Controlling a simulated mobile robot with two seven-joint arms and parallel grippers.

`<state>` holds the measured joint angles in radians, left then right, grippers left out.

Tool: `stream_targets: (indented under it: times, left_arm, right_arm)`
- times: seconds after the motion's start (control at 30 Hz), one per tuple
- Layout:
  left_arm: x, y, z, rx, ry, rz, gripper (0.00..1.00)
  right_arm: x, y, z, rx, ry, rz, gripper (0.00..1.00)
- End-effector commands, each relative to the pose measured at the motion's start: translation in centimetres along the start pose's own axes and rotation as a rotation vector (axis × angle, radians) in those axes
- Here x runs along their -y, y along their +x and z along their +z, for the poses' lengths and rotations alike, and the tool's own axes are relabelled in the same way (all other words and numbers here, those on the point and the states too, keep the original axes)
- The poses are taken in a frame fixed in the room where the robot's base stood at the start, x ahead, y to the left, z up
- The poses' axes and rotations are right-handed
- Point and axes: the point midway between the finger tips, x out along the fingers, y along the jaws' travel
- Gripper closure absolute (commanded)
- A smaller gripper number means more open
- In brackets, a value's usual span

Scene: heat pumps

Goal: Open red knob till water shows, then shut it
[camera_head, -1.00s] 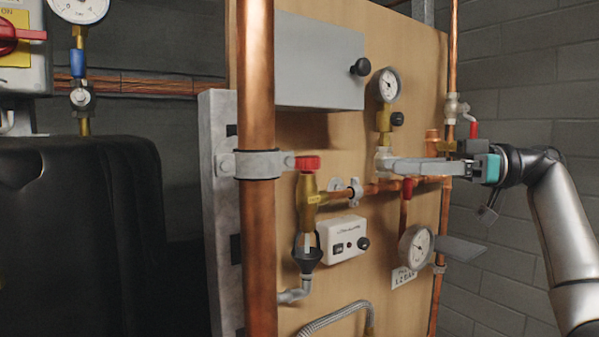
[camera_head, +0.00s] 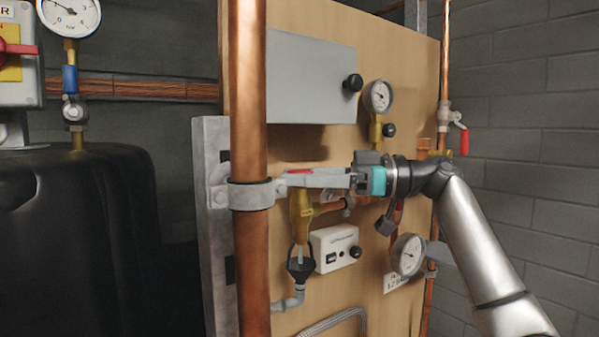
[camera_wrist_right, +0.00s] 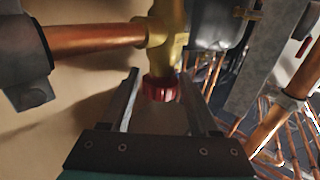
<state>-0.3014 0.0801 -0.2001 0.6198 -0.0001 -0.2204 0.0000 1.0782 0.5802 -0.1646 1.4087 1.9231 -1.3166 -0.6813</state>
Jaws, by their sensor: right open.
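The red knob (camera_wrist_right: 160,89) sits on the end of a brass valve (camera_wrist_right: 166,32) in the right wrist view. My right gripper (camera_wrist_right: 152,78) is open, with one finger on each side of the knob and a visible gap to both. In the head view, the fingers of my right gripper (camera_head: 288,179) reach left across the top of the brass valve (camera_head: 301,215) and mostly hide the knob. A black funnel-shaped tundish (camera_head: 300,265) hangs below the valve. I see no water there. My left gripper is not in view.
A thick vertical copper pipe (camera_head: 248,110) with a grey clamp (camera_head: 250,194) stands just left of the valve. A grey box (camera_head: 310,80) is above, a white control box (camera_head: 334,248) below right. Pressure gauges (camera_head: 378,97) and (camera_head: 408,254) are at right. A black tank (camera_head: 75,245) is at left.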

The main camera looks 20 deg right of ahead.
Motion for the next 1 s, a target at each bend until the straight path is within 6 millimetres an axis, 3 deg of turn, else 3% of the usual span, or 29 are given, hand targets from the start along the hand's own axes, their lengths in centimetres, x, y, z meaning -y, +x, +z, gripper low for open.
stream_targets:
  times: [0.27, 0.83, 1.0]
  left_arm:
    - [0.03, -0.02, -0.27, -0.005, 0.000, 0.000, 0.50]
    - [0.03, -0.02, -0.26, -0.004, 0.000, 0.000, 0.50]
    - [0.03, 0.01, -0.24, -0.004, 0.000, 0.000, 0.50]
  right_arm:
    - [-0.01, 0.23, 0.06, 0.000, 0.000, 0.001, 0.39]
    - [-0.01, 0.18, 0.04, 0.001, 0.000, 0.000, 1.00]
    - [-0.01, 0.16, 0.05, 0.001, 0.000, 0.003, 1.00]
